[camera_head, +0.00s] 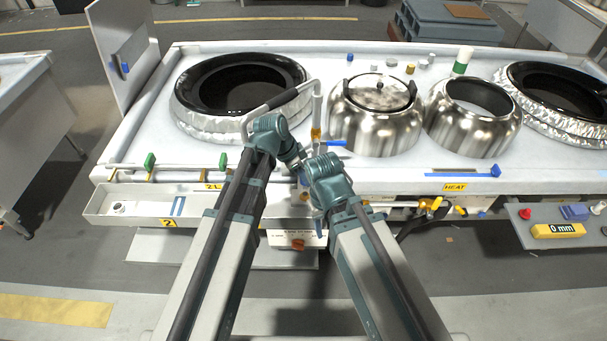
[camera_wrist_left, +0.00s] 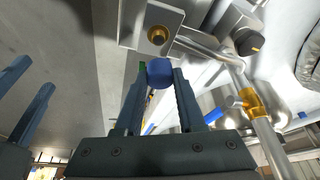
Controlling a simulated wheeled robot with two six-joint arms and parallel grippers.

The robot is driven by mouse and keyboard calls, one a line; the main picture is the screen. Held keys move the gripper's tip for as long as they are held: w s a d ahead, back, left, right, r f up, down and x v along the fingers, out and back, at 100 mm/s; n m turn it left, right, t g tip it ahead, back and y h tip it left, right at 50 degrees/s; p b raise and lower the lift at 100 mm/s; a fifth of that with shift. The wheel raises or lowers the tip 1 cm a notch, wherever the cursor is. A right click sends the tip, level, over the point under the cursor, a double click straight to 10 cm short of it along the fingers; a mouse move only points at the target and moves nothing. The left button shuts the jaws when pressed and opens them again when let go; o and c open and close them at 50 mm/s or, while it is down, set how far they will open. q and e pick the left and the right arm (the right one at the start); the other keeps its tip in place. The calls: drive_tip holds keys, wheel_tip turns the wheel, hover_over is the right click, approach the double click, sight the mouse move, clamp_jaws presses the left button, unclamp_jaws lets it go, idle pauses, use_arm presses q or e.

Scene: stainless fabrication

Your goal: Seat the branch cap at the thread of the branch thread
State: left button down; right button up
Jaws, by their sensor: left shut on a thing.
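My left gripper (camera_wrist_left: 160,82) is shut on a blue cap (camera_wrist_left: 159,71), taken to be the branch cap, held between its fingertips. Beyond the cap, a brass-ringed round opening (camera_wrist_left: 158,35) shows in a grey metal block (camera_wrist_left: 136,24); it looks like the branch thread. In the picture the cap lies just below this opening with a small gap; the exact distance is unclear. In the head view the left gripper (camera_head: 302,177) is at the bench's front edge, mostly covered by my arms. The right gripper's two fingers (camera_wrist_left: 22,100) stand apart and empty at the left of the wrist view.
A pipe with a brass fitting (camera_wrist_left: 254,103) and blue handle (camera_wrist_left: 222,109) runs close on the right. On the bench (camera_head: 400,179) stand a lidded steel pot (camera_head: 373,127), an open steel pot (camera_head: 470,125) and a foil-wrapped black ring (camera_head: 196,85). A shallow tray (camera_head: 140,209) lines the front edge.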

sight(306, 194)
use_arm(q)
drive_tip(key=shift+w+f, duration=0.1)
drive_tip(key=shift+f+b, duration=2.5)
drive_tip(key=shift+b, duration=0.05)
drive_tip(key=shift+f+b, duration=1.05)
drive_tip(key=shift+b, duration=0.05)
drive_tip(key=shift+r, duration=0.1)
idle(1.2)
drive_tip(key=shift+c, duration=2.2)
unclamp_jaws()
